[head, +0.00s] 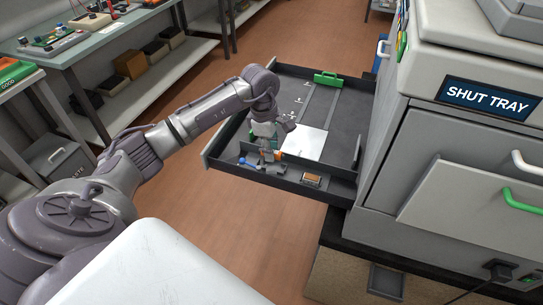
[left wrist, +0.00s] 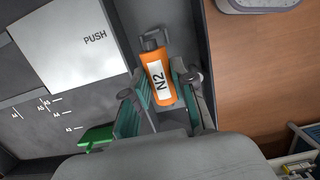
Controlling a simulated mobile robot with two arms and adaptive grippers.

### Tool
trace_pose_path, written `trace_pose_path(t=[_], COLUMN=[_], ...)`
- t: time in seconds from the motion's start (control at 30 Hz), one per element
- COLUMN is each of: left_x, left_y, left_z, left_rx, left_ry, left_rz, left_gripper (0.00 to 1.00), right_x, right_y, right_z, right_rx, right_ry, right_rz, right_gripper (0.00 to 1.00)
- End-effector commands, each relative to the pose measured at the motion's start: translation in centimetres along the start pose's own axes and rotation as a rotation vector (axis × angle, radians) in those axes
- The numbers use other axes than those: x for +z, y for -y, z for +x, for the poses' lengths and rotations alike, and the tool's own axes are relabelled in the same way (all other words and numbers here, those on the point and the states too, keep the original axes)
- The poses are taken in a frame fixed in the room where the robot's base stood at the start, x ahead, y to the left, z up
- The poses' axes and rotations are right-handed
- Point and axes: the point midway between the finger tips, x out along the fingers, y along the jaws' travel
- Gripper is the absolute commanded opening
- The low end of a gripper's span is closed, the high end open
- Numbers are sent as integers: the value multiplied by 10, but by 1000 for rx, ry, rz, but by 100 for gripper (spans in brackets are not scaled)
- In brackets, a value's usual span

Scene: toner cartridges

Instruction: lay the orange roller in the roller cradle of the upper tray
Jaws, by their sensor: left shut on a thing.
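The orange roller (left wrist: 160,87) has a white N2 label and a dark end; it lies between the fingers of my left gripper (left wrist: 163,100) in the left wrist view. In the head view my left gripper (head: 267,146) is shut on it, low over the front strip of the open upper tray (head: 335,107), and only a bit of orange shows. A grey bracket (left wrist: 152,34), perhaps part of the roller cradle, is at the roller's far end. The fingers hide much of what lies under the roller, so I cannot tell whether it touches the cradle.
The tray has a white PUSH sheet (head: 304,142), a green handle (head: 328,79), a blue knob (head: 243,160) and a small brown-topped block (head: 312,179). The grey machine (head: 470,150) with the SHUT TRAY sign stands at the right. Shelves (head: 150,60) stand at the left.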

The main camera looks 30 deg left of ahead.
Motion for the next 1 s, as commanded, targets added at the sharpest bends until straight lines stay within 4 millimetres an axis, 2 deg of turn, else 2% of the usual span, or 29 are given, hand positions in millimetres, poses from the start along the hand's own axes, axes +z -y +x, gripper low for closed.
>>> trace_pose_path(t=[0.23, 0.6, 0.97, 1.0], left_x=[-4, -5, -5, -5], left_y=[1, 0, 0, 0], left_z=[32, 39, 45, 45], left_rx=[-4, -1, -1, -1], left_ry=[1, 0, 1, 1], left_rz=[-2, 0, 0, 0], left_gripper=[0, 0, 0, 27], right_x=[-6, -9, -8, -8], right_y=[-2, -11, -12, -12], right_z=[-9, -2, 5, 4], right_rx=[2, 13, 14, 14], right_ry=[-7, -14, -14, -14], right_rz=[-2, -1, -1, -1], right_gripper=[0, 0, 0, 0])
